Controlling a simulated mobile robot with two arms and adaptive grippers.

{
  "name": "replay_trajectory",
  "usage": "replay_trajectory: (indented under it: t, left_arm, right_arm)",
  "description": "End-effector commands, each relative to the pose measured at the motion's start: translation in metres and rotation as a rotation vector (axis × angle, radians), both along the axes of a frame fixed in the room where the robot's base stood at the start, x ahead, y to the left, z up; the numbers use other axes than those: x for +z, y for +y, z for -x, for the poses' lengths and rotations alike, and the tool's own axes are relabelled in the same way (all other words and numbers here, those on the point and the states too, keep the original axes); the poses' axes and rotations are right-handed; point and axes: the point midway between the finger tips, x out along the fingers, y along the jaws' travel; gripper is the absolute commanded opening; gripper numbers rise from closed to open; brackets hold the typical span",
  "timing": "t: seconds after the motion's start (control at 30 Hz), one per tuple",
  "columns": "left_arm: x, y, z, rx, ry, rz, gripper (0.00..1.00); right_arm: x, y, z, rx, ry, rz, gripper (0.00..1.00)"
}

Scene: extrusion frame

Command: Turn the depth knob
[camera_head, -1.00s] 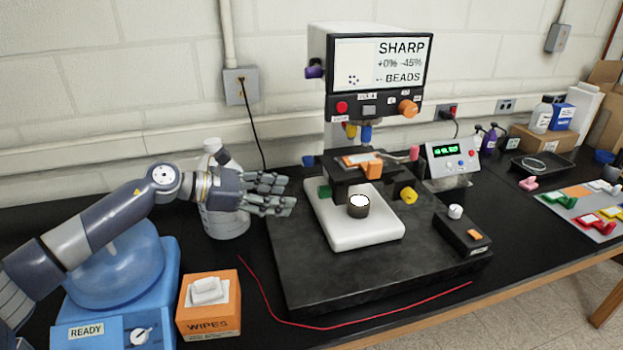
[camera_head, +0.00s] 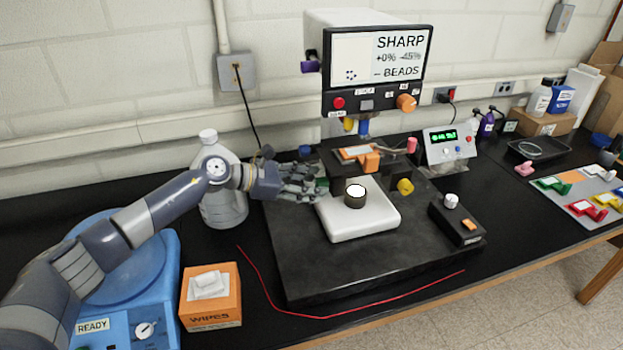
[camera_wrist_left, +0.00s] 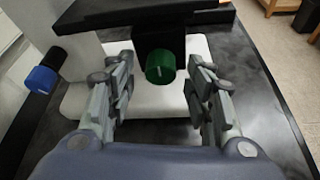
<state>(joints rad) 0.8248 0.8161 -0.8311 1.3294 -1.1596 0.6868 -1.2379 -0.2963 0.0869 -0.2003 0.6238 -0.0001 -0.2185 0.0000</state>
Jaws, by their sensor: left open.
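My left gripper (camera_head: 305,182) is open at the left side of the microscope-like machine (camera_head: 366,65). The green knob (camera_head: 321,186) is just at its fingertips, partly hidden in the head view. In the left wrist view the green knob (camera_wrist_left: 161,66) lies between the two spread fingers of my left gripper (camera_wrist_left: 160,82), with a gap on each side. Other knobs are blue (camera_wrist_left: 41,79), yellow (camera_head: 405,187), orange (camera_head: 406,102) and purple (camera_head: 311,67). I cannot read which one is marked depth. My right gripper is not in view.
A white jug (camera_head: 222,205) stands behind my left arm. An orange wipes box (camera_head: 210,305) and a blue device (camera_head: 140,320) are at the front left. A red cord (camera_head: 322,317) lies along the black base (camera_head: 300,280). A small control box (camera_head: 457,228) sits at right.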

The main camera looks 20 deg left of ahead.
Motion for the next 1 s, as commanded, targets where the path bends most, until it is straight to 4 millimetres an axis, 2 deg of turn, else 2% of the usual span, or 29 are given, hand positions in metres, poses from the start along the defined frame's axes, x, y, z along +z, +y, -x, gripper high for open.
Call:
replay_trajectory:
  t: [0.13, 0.37, 0.57, 1.0]
  left_arm:
    - [-0.002, -0.004, -0.003, -0.001, 0.000, 0.000, 0.48]
    - [-0.003, -0.004, -0.003, 0.000, 0.000, 0.000, 0.48]
    - [-0.002, -0.004, -0.003, 0.000, 0.001, 0.001, 0.05]
    - [-0.004, -0.004, -0.004, 0.000, 0.044, 0.031, 0.04]
  right_arm:
    - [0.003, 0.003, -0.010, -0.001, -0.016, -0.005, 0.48]
    - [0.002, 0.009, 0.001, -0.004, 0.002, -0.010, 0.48]
    - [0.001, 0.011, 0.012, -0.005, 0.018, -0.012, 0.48]
    - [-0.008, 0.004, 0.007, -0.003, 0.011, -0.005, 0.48]
